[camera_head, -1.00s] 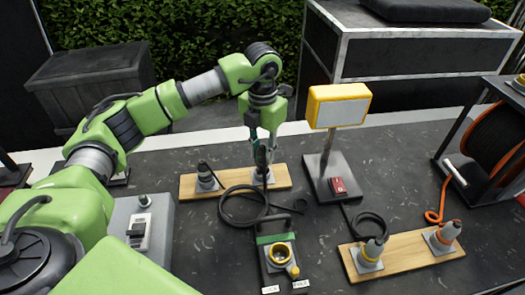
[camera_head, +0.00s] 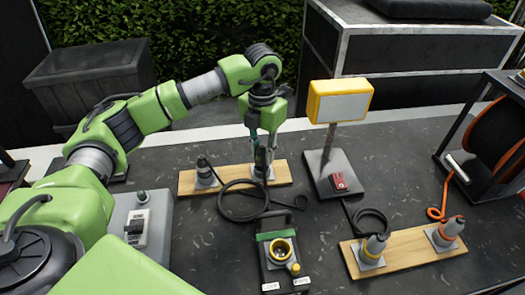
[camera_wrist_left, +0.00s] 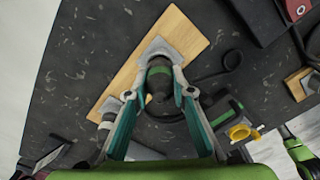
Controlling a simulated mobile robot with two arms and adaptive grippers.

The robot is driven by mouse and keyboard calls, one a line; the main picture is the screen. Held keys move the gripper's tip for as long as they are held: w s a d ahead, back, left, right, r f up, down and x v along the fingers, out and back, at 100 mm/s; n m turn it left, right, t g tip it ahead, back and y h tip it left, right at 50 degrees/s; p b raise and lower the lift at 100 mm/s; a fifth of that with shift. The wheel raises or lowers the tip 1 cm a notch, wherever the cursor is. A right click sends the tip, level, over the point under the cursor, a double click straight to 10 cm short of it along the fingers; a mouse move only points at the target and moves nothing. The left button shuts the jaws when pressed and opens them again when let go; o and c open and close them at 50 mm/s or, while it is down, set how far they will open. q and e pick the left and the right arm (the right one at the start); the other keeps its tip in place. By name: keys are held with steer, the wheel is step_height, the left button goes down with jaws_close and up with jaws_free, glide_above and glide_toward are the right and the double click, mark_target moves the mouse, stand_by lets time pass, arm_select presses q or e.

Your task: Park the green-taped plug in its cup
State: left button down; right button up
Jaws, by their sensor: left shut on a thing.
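The green-taped plug (camera_wrist_left: 159,74) is dark with a green band. It shows in the left wrist view between the two teal fingers of my left gripper (camera_wrist_left: 158,94), which is shut on it. The plug is at a grey cup (camera_wrist_left: 159,48) on the left wooden board; whether it is fully seated is hard to tell. In the head view my left gripper (camera_head: 262,152) points down over the right end of that board (camera_head: 232,179), and its fingers largely hide the plug.
Another plug (camera_head: 204,172) stands in a cup at the board's left end. A black cable (camera_head: 240,201) coils in front. A device with a yellow ring (camera_head: 282,248) lies nearer. A yellow-framed sign (camera_head: 339,101) stands right of the gripper.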

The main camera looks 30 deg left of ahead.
mark_target(263, 145)
arm_select(q)
steer(key=shift+f+b, duration=0.5)
steer(key=shift+f, duration=0.2)
steer(key=c, duration=1.7)
jaws_free()
steer(key=o, duration=0.3)
steer(key=shift+o, duration=0.2)
steer(key=shift+r, duration=0.15)
steer(key=shift+r+p, duration=1.65)
steer(key=shift+r, duration=0.75)
